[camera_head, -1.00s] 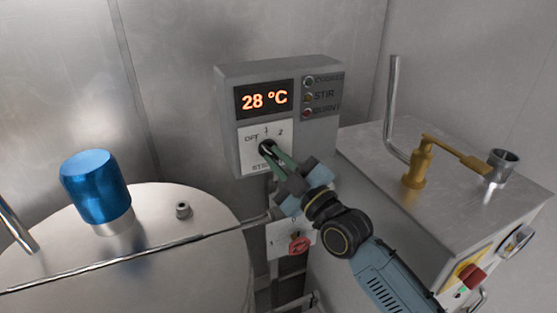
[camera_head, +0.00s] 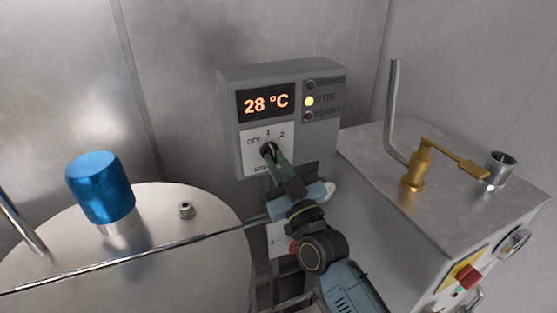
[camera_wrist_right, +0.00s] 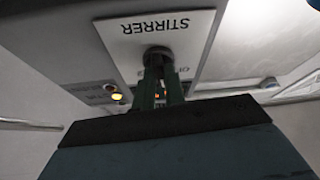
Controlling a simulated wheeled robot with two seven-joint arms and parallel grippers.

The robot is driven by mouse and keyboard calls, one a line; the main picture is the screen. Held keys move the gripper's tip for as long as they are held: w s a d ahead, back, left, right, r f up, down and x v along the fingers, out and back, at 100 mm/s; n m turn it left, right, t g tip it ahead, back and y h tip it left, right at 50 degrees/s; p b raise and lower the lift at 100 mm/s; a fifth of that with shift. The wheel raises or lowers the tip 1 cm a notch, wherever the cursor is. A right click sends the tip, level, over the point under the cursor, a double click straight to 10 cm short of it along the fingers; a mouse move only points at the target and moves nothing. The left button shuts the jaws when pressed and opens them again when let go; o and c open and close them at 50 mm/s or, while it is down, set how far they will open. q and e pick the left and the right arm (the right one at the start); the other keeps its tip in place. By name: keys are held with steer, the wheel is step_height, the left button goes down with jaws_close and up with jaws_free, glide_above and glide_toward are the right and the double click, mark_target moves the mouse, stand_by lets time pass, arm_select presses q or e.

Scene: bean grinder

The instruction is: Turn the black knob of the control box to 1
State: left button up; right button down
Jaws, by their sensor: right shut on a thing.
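The grey control box (camera_head: 330,140) is on the back wall in the head view, its display reading 28 °C. The black knob (camera_head: 267,149) is on its white plate, marked OFF, 1 and 2; its pointer looks close to 1, partly hidden by my fingers. The STIR lamp (camera_head: 309,101) glows yellow. My right gripper (camera_head: 274,160) is shut on the knob from the lower right. In the right wrist view the knob (camera_wrist_right: 158,53) sits between the green fingers (camera_wrist_right: 158,85), under the STIRRER label (camera_wrist_right: 155,25). My left gripper is not in view.
A round metal vessel (camera_head: 190,240) with a blue cap (camera_head: 100,186) stands at the left. A metal cabinet (camera_head: 380,170) with a brass lever valve (camera_head: 415,168) and a bent pipe (camera_head: 393,110) stands at the right. A red knob is partly hidden behind my right arm.

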steer(key=shift+a+m+h, duration=0.1)
steer(key=shift+m+h, duration=0.4)
steer(key=shift+m, duration=0.7)
steer(key=shift+t+p, duration=0.3)
steer(key=c, duration=1.5)
jaws_free()
steer(key=shift+o, duration=0.2)
steer(key=shift+s, duration=0.1)
steer(key=b+v, duration=0.2)
steer(key=v, duration=1.1)
steer(key=shift+s, duration=0.2)
